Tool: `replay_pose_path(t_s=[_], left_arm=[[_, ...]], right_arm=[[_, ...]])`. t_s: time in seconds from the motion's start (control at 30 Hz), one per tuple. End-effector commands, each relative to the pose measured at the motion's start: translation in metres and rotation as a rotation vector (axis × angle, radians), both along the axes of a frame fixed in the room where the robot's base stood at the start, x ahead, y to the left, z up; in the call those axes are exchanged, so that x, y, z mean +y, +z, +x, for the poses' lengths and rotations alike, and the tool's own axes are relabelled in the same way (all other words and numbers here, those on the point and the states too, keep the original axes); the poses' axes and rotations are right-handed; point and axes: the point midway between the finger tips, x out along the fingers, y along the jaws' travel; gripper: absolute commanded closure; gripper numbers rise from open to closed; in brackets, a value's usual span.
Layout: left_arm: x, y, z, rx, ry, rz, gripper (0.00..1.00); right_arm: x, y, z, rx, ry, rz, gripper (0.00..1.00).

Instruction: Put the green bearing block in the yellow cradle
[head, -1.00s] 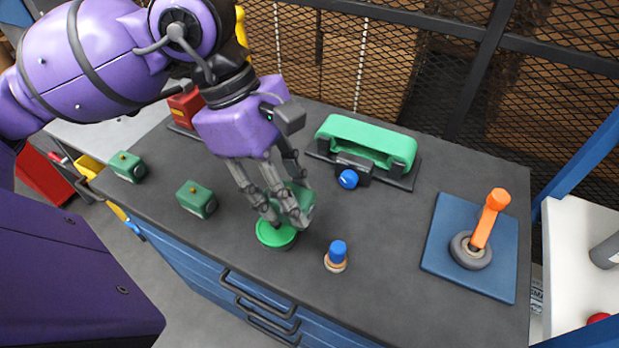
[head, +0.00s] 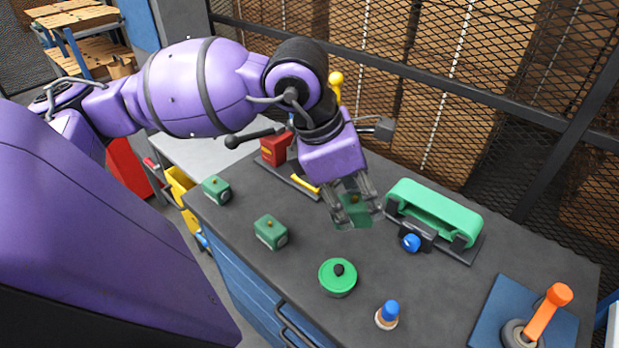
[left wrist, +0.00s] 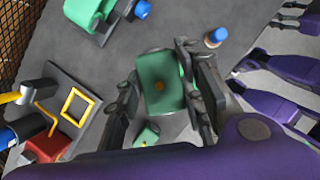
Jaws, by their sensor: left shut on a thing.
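My left gripper (head: 353,208) is shut on a green bearing block (head: 356,211) and holds it above the bench. In the left wrist view the block (left wrist: 161,84) sits between the fingers, its broad face with a small brass spot towards the camera. The yellow cradle (left wrist: 77,106) shows there as a square yellow frame on a dark plate, left of the gripper and apart from the block. In the head view only part of the yellow cradle (head: 305,183) shows, left of the gripper; the arm and hand hide the rest. My right gripper does not show clearly.
Two other green blocks (head: 271,232) (head: 217,190) stand on the bench's left. A green round lid (head: 338,276), a blue-topped peg (head: 387,314), a green long-handled fixture (head: 433,212) and an orange lever (head: 548,312) stand nearer or right. A red box (head: 275,149) stands by the cradle.

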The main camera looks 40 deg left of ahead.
Motion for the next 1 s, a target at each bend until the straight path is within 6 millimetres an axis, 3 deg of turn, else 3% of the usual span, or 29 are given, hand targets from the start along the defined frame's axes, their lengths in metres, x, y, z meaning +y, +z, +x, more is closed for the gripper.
replay_pose_path(t_s=[0.5,1.0], left_arm=[[0.065,0.000,0.036,-0.011,1.048,-0.005,1.00],[0.132,-0.010,0.045,-0.003,2.140,-0.005,1.00]], right_arm=[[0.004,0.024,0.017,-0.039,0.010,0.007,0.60],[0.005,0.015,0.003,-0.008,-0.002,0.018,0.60]])
